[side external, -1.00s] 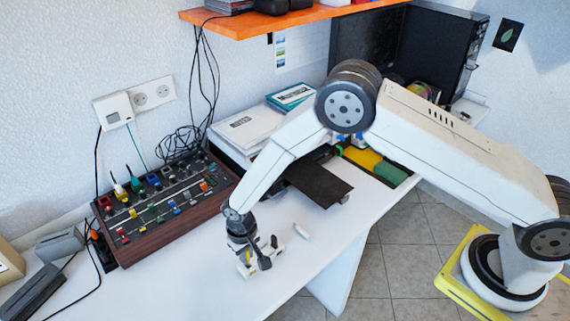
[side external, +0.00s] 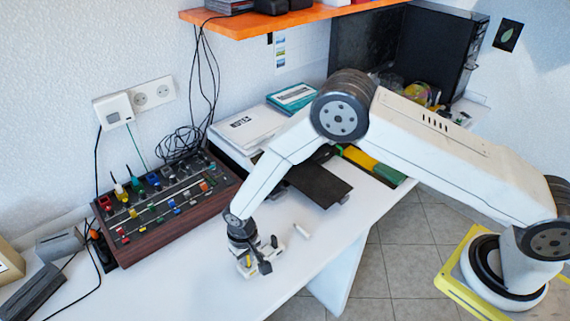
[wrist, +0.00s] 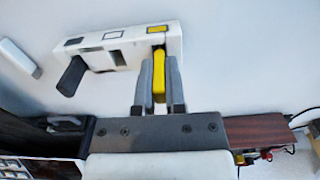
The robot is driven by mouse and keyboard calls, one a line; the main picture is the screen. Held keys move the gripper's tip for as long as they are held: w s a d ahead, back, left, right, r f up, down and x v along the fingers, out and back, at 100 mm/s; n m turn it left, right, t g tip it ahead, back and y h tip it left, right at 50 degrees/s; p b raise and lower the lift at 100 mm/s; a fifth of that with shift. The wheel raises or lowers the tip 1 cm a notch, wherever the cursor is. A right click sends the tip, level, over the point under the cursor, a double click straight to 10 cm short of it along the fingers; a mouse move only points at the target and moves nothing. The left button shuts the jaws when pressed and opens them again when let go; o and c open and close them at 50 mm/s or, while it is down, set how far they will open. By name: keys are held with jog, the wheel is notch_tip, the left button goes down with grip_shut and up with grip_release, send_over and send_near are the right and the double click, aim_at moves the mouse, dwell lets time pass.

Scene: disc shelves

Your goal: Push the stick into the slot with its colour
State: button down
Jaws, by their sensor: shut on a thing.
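My gripper (wrist: 159,95) is shut on a yellow stick (wrist: 159,82), whose far end meets the white slotted block (wrist: 98,58) below its yellow mark (wrist: 156,29). I cannot tell how deep the stick sits in the slot. The block also has a black-framed white mark and a dark grey mark. A black stick (wrist: 71,76) stands out of its left end, and the middle slot is dark and empty. A white stick (wrist: 20,58) lies apart on the table, left of the block; it also shows in the side view (side external: 303,231).
The white table (side external: 215,285) is clear around the block, with its front edge close by. A wooden-sided mixer (side external: 165,208) with coloured knobs stands to the left. Books (side external: 245,128) and a dark flat panel (side external: 318,184) lie behind. An orange shelf (side external: 290,20) hangs above.

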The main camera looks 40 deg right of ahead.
jog(key=shift+f, duration=0.65)
jog(key=c, duration=0.6)
grip_release()
jog(key=shift+r, duration=3.95)
jog(key=shift+r, duration=0.1)
